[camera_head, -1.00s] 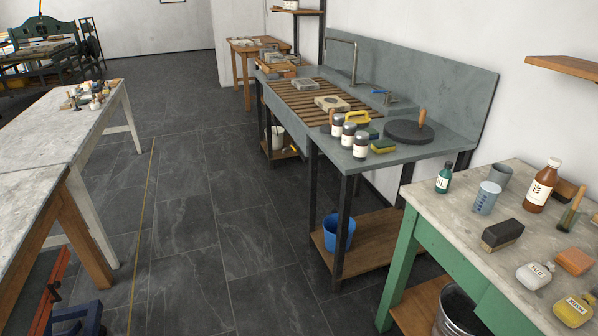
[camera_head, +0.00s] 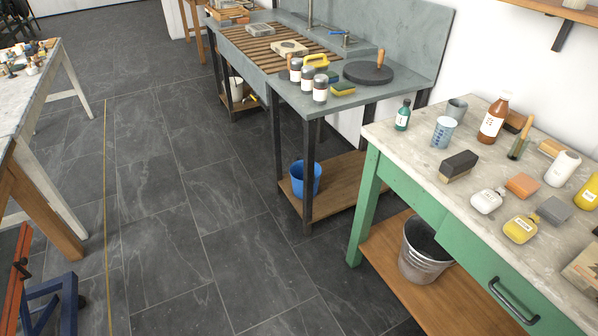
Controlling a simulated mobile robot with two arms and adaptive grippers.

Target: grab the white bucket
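The white bucket (camera_head: 237,89) stands low under the far end of the grey sink bench, on its wooden lower shelf. It is small in the view and partly hidden by the bench's legs and front. Neither of my grippers shows in the head view.
The sink bench (camera_head: 330,98) has a blue bucket (camera_head: 306,178) on its near lower shelf. A metal bucket (camera_head: 423,250) sits on the green table's lower shelf (camera_head: 385,243). Dark tiled floor (camera_head: 190,200) lies clear between these and the stone-topped table (camera_head: 40,85) at left.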

